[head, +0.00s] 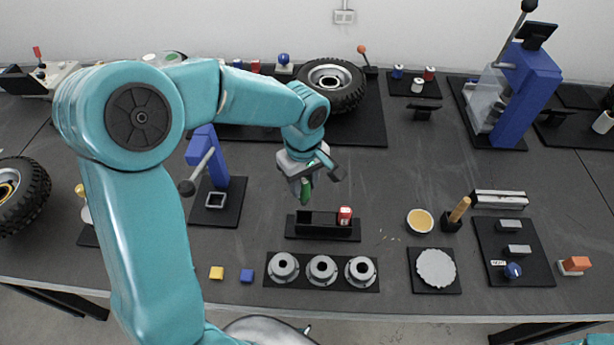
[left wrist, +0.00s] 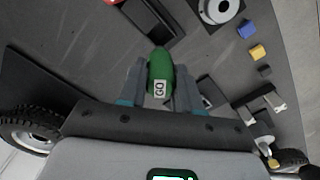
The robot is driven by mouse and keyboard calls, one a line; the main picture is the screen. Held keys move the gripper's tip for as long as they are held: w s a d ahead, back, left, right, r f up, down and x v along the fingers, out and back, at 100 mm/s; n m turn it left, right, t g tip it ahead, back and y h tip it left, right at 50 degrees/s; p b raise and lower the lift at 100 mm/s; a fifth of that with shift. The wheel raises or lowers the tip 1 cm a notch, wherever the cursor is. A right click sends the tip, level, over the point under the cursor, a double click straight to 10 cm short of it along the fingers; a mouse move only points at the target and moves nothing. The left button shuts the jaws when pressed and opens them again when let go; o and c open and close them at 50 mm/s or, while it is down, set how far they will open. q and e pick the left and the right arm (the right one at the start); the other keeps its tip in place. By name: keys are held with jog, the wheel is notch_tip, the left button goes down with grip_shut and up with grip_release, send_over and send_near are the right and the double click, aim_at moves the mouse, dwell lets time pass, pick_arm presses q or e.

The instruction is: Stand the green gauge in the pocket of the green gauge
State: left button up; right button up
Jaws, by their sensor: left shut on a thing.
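My left gripper (head: 304,188) is shut on the green gauge (head: 308,190), which shows below the jaws. In the left wrist view the green gauge (left wrist: 159,63) sits between the two fingers, with a white "GO" label facing the camera. The black gauge holder (head: 322,233) stands on the table just in front of and below the gripper, apart from the gauge. The red gauge (head: 345,213) stands at its right end; the dark pocket to its left looks empty. The holder also shows at the top of the left wrist view (left wrist: 146,18). My right gripper is not in view.
In front of the holder is a black plate with several grey flanged rings (head: 322,268). A yellow block (head: 217,273) and blue block (head: 247,276) lie left of it. A blue press (head: 208,155) stands left, a tyre (head: 332,84) behind. A yellow-filled bowl (head: 420,221) sits right.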

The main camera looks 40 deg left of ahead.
aim_at(304, 204)
pick_arm(q)
jog(key=shift+s+f, duration=0.1)
jog(key=shift+f, duration=0.45)
notch_tip(304, 204, down, 2)
jog(key=shift+d+f+b, duration=0.1)
jog(key=shift+d+b, duration=0.05)
jog(key=shift+b, duration=0.85)
jog(key=shift+f+b, duration=0.5)
jog(key=shift+f, duration=0.25)
jog(key=shift+f+b, duration=0.7)
jog(key=shift+b, duration=0.05)
jog(key=shift+f, duration=0.25)
jog(key=shift+f+b, duration=0.5)
jog(key=shift+b, duration=0.2)
jog(key=shift+f+b, duration=0.6)
